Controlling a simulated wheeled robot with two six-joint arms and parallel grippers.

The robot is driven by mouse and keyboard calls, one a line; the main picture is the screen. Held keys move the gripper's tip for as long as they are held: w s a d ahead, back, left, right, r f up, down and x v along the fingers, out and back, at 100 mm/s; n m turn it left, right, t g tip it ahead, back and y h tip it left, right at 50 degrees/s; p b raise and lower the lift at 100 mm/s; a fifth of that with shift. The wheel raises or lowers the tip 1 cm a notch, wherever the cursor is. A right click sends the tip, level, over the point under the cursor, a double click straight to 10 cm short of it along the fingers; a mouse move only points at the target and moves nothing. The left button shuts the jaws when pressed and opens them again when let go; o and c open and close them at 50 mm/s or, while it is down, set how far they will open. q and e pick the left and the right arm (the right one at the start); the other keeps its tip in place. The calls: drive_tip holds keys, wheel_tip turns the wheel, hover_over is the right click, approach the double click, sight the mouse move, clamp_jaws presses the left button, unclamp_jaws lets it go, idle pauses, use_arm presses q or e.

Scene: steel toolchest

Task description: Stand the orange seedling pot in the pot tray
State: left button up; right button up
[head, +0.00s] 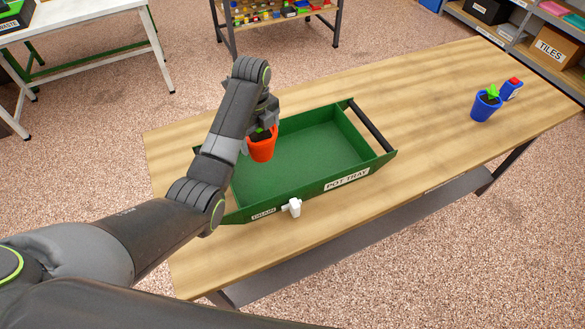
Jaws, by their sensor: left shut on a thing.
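The orange seedling pot (262,147) is upright, held in my left gripper (262,127) by its upper part. It is seen over the left part of the green pot tray (345,185); I cannot tell whether its base touches the tray floor. The gripper and wrist hide much of the pot's rim and its plant. The tray is otherwise empty, with a dark bar handle at its right end and labels "POT TRAY" and "DRAIN" on its front wall. My right gripper is not in view.
The tray stands on a wooden table (440,105). A white drain tap (292,207) sticks out of the tray's front. The table between is clear.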

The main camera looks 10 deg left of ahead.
use_arm(q)
wheel_tip(320, 180, down, 5)
drive_tip(key=shift+s+f+p, duration=0.1)
drive_tip(key=shift+f+p, duration=0.05)
drive_tip(key=shift+p, duration=0.35)
drive_tip(key=shift+f, duration=2.35)
drive_tip(key=o, duration=1)
drive_tip(key=shift+f, duration=0.1)
drive_tip(key=shift+r, duration=0.6)
wheel_tip(320, 180, up, 11)
drive_tip(key=shift+r+b, duration=0.1)
drive_tip(key=shift+b, duration=0.4)
